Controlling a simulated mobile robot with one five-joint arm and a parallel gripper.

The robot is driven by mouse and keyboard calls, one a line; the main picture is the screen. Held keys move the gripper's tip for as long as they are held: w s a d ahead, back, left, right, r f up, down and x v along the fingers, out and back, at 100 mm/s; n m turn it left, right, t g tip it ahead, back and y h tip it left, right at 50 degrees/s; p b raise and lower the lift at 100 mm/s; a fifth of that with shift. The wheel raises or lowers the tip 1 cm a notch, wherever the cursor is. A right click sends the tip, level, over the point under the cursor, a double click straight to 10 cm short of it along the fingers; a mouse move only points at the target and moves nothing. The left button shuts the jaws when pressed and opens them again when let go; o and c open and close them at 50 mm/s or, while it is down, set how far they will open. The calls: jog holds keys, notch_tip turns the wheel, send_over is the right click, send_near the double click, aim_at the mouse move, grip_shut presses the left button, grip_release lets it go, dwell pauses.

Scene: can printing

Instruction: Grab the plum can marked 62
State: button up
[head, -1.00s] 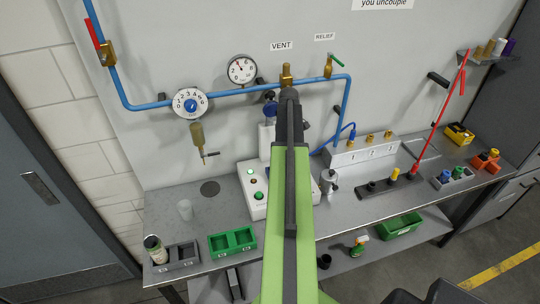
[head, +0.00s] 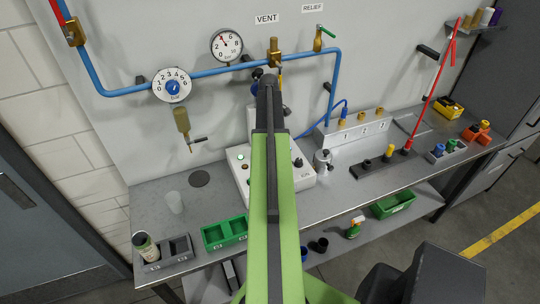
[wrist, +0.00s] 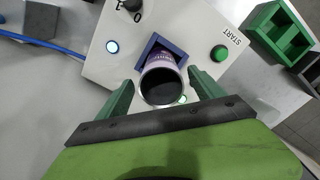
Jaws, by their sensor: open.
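A purple can (wrist: 164,64) with pale lettering and a dark open mouth sits in a blue holder (wrist: 153,43) on a white machine (wrist: 105,63) in the wrist view. No number can be read on it. My gripper (wrist: 162,82) is open, with one green finger on each side of the can and a gap on both sides. In the head view my arm hides the can and the gripper. The machine also shows there (head: 304,176).
The machine has a green START button (wrist: 219,53). A green two-slot bin (head: 224,233) and a grey bin (head: 168,250) stand on the bench's front left. A blue pipe (head: 205,71) runs along the wall.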

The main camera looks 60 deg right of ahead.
jog(key=shift+f, duration=0.25)
notch_tip(320, 180, down, 5)
jog(key=b, duration=0.5)
jog(key=shift+s+a+f, duration=0.1)
jog(key=shift+s+f, duration=0.05)
jog(key=shift+f, duration=0.05)
jog(key=shift+r, duration=0.2)
jog(key=c, duration=1.5)
